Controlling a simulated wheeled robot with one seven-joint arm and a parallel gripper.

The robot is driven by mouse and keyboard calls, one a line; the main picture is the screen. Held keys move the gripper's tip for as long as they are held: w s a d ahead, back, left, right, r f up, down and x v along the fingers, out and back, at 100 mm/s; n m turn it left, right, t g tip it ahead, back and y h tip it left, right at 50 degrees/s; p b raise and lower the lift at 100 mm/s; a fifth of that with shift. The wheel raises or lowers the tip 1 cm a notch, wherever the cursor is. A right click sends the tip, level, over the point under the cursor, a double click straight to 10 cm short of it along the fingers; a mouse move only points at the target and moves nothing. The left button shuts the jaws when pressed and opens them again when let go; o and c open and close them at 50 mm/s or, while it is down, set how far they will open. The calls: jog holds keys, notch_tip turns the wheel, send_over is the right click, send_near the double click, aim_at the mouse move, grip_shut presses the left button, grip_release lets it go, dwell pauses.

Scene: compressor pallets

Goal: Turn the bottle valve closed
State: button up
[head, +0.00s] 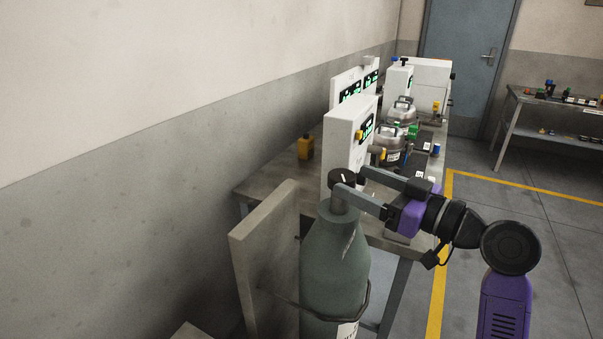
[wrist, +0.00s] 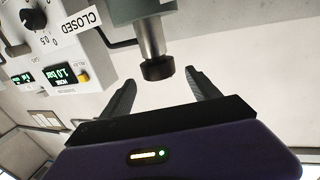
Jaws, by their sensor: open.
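The bottle (head: 335,255) is a grey-green gas cylinder standing upright at the lower middle of the head view. Its valve has a metal neck and a small black knob (head: 343,178) on top. In the wrist view the bottle appears upside down at the top, with the knob (wrist: 158,68) at the end of the metal stem. My gripper (head: 352,180) is open, and its two grey fingers reach to either side of the knob. In the wrist view my gripper (wrist: 162,78) shows a gap between each finger and the knob, which lies near fingertip level.
An upright board (head: 265,245) stands left of the bottle, close to it. Behind is a metal workbench (head: 285,180) with white panels (head: 350,140) and green displays. The wrist view shows a "CLOSED" label (wrist: 76,22). Open floor lies to the right.

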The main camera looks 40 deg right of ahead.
jog(key=w, duration=0.2)
jog(key=w+p, duration=0.1)
jog(key=w, duration=0.4)
jog(key=shift+w+a+p, duration=0.2)
jog(key=shift+a+p, duration=0.1)
jog(key=shift+c, duration=0.2)
jog(key=c, duration=1.3)
